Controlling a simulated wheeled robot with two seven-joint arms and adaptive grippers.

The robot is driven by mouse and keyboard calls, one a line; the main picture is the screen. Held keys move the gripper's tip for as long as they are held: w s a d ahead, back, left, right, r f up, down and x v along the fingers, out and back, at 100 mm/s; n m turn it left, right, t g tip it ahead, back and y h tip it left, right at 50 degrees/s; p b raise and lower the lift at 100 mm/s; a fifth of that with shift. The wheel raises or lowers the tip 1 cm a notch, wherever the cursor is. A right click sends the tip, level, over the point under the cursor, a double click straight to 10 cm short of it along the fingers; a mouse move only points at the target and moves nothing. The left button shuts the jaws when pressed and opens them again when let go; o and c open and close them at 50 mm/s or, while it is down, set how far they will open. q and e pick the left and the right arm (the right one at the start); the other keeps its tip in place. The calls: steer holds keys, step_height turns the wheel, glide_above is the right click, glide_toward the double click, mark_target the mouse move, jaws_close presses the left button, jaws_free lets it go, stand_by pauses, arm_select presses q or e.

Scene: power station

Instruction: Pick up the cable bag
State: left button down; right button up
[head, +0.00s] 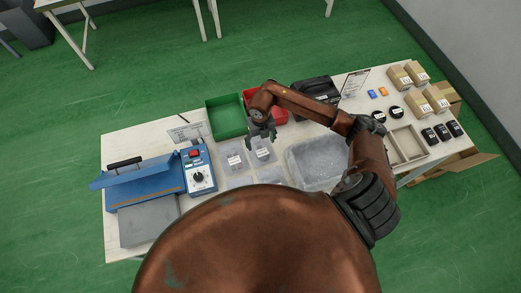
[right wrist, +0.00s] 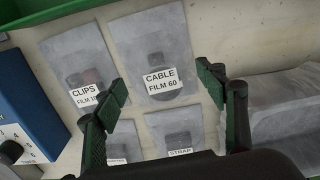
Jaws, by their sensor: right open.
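The cable bag (right wrist: 150,45) is a clear flat bag with a dark item inside and a white label reading CABLE FILM 60. It lies on the table, and in the head view it is the upper right bag (head: 263,154) of a small group. My right gripper (head: 262,134) is above it, pointing down. In the right wrist view its open fingers (right wrist: 163,86) frame the lower part of the cable bag, with nothing between them. I cannot tell the exact height above the bag. My left gripper is not in view.
A clips bag (right wrist: 80,55) lies left of the cable bag, with a strap bag (right wrist: 180,128) and another bag (right wrist: 122,140) below. A clear tray (head: 320,162) stands to the right. A green bin (head: 226,117) and a red bin stand behind. A blue sealer (head: 145,185) is at left.

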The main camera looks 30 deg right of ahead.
mark_target(261, 150)
steer(key=f, duration=0.3)
steer(key=s+f, duration=0.1)
steer(key=shift+a+f+p, duration=0.25)
steer(key=shift+p, duration=0.1)
steer(key=shift+f, duration=0.45)
steer(key=c, duration=0.4)
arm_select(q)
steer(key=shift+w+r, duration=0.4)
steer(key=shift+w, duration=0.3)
arm_select(e)
steer(key=c, duration=0.8)
